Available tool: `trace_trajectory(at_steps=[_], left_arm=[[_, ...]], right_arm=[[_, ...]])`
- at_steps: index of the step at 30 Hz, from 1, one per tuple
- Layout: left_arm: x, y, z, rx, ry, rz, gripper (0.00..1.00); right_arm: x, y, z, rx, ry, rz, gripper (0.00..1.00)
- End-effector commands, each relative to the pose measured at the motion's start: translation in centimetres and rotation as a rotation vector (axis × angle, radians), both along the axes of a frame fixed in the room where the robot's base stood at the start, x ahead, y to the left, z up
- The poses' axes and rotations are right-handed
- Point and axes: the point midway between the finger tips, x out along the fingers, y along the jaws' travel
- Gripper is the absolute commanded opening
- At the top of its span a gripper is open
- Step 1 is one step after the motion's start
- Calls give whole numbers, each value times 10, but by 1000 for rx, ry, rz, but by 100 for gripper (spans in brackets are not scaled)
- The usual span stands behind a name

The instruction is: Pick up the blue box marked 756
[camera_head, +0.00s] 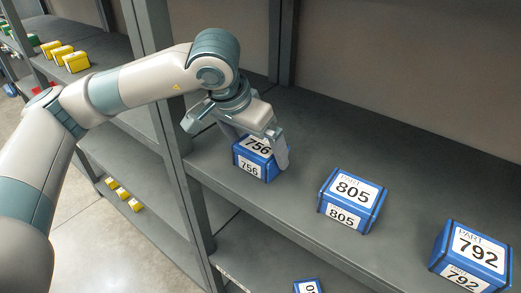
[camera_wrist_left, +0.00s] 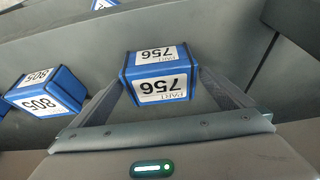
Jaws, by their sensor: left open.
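The blue box marked 756 (camera_head: 249,167) stands on the grey metal shelf, left of the other blue boxes in the head view. It has white labels on its top and front. My left gripper (camera_head: 262,150) is at the box, with its fingers reaching down around it. In the left wrist view the box (camera_wrist_left: 158,76) sits between the tips of the two open fingers (camera_wrist_left: 160,95). A small gap seems to show beside it, but contact is hard to judge. My right gripper is not in view.
On the same shelf are blue boxes marked 805 (camera_head: 350,202) and 792 (camera_head: 472,258). The 805 box also shows in the left wrist view (camera_wrist_left: 46,92). A shelf upright (camera_head: 168,130) stands left of the 756 box. Yellow boxes (camera_head: 76,62) sit on the left shelves. Shelf between the blue boxes is bare.

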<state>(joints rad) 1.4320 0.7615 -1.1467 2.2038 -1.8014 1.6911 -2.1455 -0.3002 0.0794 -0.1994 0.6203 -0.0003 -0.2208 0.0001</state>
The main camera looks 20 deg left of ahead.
Motion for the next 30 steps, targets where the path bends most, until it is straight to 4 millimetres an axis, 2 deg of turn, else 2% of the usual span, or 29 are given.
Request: trace_trajectory(at_steps=[1,7,21,22,23,28,30], left_arm=[[2,0,-3,1,5,1,100],[8,-3,-21,0,2,1,100],[9,-3,-22,0,0,1,100],[9,-3,-22,0,0,1,98],[9,-3,-22,0,0,1,90],[9,-3,-22,0,0,1,50],[9,-3,-21,-1,-2,1,48]], right_arm=[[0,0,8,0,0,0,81],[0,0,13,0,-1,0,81],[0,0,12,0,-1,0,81],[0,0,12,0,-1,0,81],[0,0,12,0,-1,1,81],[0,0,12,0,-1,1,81],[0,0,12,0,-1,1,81]])
